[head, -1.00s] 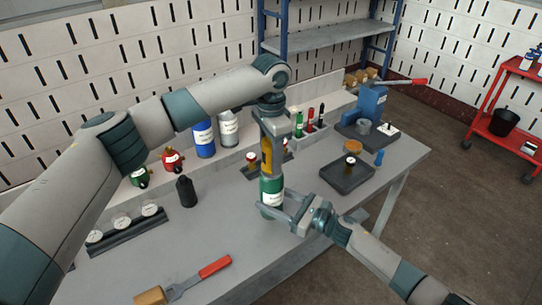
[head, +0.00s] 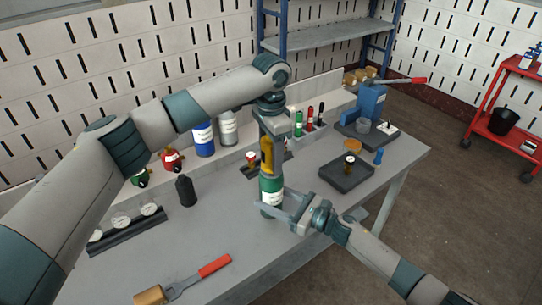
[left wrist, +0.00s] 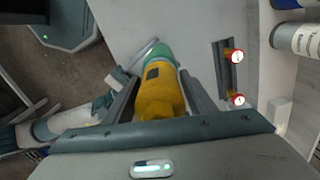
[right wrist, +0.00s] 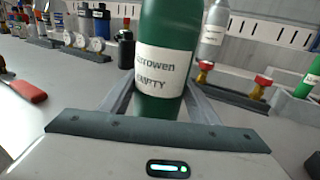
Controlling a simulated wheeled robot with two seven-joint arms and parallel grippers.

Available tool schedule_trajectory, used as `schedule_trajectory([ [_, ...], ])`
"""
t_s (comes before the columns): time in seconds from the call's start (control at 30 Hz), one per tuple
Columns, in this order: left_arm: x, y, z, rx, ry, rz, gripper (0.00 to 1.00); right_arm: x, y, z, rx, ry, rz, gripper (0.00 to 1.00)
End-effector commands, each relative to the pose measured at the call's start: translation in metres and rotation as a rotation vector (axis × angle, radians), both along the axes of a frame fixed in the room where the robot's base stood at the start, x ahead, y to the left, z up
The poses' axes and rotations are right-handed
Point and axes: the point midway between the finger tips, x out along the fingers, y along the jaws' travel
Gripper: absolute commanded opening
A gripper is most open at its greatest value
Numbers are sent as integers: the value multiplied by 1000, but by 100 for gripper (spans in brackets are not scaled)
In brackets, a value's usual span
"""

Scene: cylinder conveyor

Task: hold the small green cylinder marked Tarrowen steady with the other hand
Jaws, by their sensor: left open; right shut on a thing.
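The small green cylinder (head: 270,187) stands upright near the bench's front edge. In the right wrist view its white label on the green body (right wrist: 160,108) reads "rrowen" and "EMPTY", the start being cut off by the curve. My right gripper (head: 273,203) is shut on its lower body from the front right. A yellow device (head: 266,157) with a dark panel sits above the cylinder, in line with it. My left gripper (left wrist: 155,82) points down from above, open, with its fingers on both sides of the yellow device. The cylinder's top is hidden in the head view.
The grey bench (head: 225,225) is bare around the cylinder. A black bottle (head: 186,190) and a gauge rack (head: 125,228) are to the left. A red-handled tool (head: 213,266) lies in front. A dark tray (head: 347,175) is to the right, and a blue cylinder (head: 203,138) behind.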

Motion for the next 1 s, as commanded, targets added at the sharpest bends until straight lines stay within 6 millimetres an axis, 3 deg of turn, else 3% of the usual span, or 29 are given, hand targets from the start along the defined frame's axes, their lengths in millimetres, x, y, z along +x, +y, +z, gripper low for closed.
schedule_trajectory([
  [0.03, 0, 0, 0, 0, 0, 0, 48, 0, 0, 0, 0, 0, 0, 29],
  [0.2, 0, 0, 0, 0, -1, 0, 7, 0, 0, 0, 0, 0, 0, 29],
  [0.23, 0, 0, 0, 0, -1, 0, 5, 0, 0, 0, 0, 0, 0, 29],
  [0.47, 0, 0, 0, -1, -1, -70, 5, 0, 0, 0, 0, 0, 0, 29],
  [0.8, 0, 0, 0, -1, -2, -406, 5, 0, 0, 0, 0, 0, 0, 29],
  [1.0, 1, 0, 0, -1, -1, -520, 5, 0, 0, 0, 0, 0, 0, 29],
])
